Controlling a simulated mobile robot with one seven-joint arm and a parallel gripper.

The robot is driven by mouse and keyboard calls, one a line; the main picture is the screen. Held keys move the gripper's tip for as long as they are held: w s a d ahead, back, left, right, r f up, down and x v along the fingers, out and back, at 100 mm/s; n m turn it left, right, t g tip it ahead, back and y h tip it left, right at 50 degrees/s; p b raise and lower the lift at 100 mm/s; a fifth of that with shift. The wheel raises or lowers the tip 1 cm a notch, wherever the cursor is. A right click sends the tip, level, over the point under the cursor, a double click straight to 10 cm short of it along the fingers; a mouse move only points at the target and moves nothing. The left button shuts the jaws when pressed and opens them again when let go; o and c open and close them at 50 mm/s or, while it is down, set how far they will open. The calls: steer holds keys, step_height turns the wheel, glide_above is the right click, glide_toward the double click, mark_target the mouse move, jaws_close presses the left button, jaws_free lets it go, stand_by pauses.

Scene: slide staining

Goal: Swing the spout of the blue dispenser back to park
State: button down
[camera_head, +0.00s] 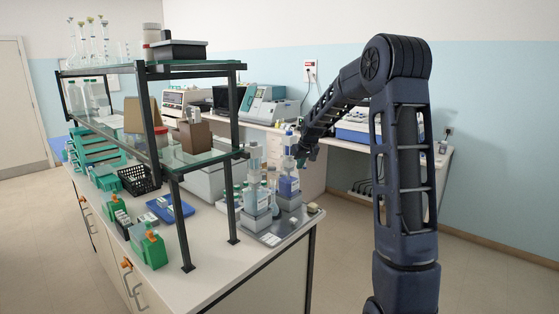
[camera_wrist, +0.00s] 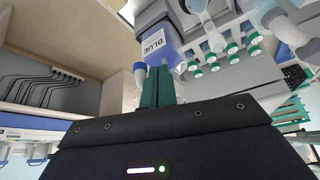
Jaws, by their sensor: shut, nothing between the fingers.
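The blue dispenser (camera_head: 289,186), a bottle with a blue body and white label, stands on the near right corner of the bench. In the wrist view its label reads BLUE on the bottle (camera_wrist: 154,42), which appears tilted by the camera's angle. My gripper (camera_head: 303,153) is beside the dispenser's upper part. In the wrist view its green fingers (camera_wrist: 158,72) are together and empty. A pale tube end with a bluish tip (camera_wrist: 140,70), possibly the spout, shows just left of the fingers. I cannot tell whether they touch. The spout's direction is unclear in the head view.
Another dispenser (camera_head: 256,196) stands close left, with small bottles between. A grey tray (camera_head: 268,239) lies under them. The glass-shelved rack (camera_head: 200,160) rises to the left. In the wrist view, several green-capped bottles (camera_wrist: 233,50) are right of the fingers.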

stand_by(0.4)
steer(key=shift+s+a, duration=0.2)
steer(key=shift+a, duration=0.25)
steer(key=w+v, duration=0.1)
steer(key=v, duration=0.7)
steer(key=shift+d+r, duration=0.4)
steer(key=s+d+r+m+h, duration=0.1)
steer(key=s+d+r, duration=0.2)
steer(key=s, duration=0.8)
steer(key=s+d+r+m, duration=0.1)
steer(key=s+d+r, duration=0.15)
steer(key=s, duration=0.85)
steer(key=s+d+f+m, duration=0.1)
steer(key=s+d+f, duration=0.1)
steer(key=s, duration=0.9)
steer(key=s+d+f+m+h, duration=0.1)
steer(key=s+f, duration=0.3)
steer(key=s, duration=0.7)
steer(key=shift+s+d, duration=0.2)
steer(key=shift+d, duration=0.65)
